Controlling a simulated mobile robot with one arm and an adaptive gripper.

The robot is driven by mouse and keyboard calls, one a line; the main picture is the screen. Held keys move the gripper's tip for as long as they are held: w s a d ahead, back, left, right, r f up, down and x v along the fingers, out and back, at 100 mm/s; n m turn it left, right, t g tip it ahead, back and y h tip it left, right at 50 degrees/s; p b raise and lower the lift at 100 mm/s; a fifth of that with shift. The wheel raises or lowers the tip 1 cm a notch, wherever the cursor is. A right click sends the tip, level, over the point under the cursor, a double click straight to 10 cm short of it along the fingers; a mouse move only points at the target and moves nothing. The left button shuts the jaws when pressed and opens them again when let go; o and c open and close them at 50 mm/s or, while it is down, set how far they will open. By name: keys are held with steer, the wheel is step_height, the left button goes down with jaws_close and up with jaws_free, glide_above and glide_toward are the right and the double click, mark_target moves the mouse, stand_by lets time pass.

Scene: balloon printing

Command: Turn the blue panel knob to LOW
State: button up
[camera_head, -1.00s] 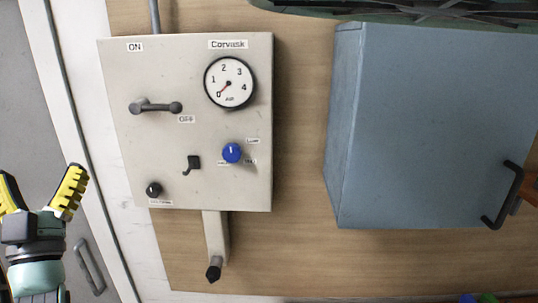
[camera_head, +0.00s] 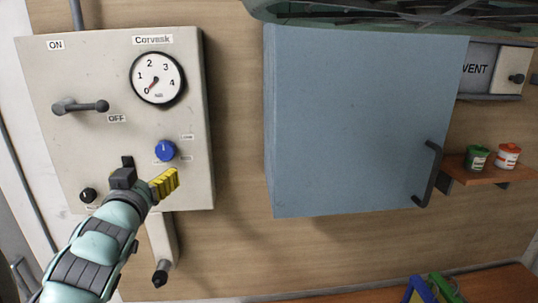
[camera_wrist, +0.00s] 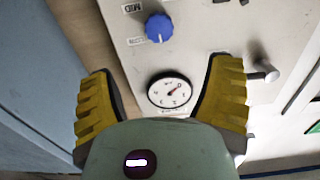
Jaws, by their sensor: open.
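The blue knob (camera_head: 165,150) sits on the right part of the grey Corvask panel (camera_head: 60,150), below the gauge (camera_head: 157,78). Its white mark points up toward the gauge, and small labels stand around it. My gripper (camera_head: 152,180) is just below the knob in the head view, with one yellow finger showing and the other hidden. In the wrist view my gripper (camera_wrist: 162,80) is open and empty, fingers wide apart. There the knob (camera_wrist: 159,28) shows beyond the fingertips with a MID label (camera_wrist: 132,8) beside it, apart from both fingers.
An ON/OFF lever (camera_head: 80,106) and a small black knob (camera_head: 88,195) are on the panel. A black hook-like switch (camera_head: 127,161) is close to my gripper. A blue-grey cabinet (camera_head: 355,120) stands to the right, with a bare wood wall strip between.

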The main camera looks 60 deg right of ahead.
mark_target(164, 151)
steer(key=b+x, duration=0.8)
steer(key=x, duration=0.1)
steer(key=shift+d+r, duration=0.15)
steer(key=shift+d, duration=0.1)
steer(key=shift+p+x, duration=0.75)
steer(key=shift+x, duration=1.4)
steer(key=shift+w+d, duration=0.1)
steer(key=shift+d, duration=0.1)
steer(key=shift+a, duration=0.1)
steer(key=c, duration=1.2)
steer(key=shift+w, duration=0.1)
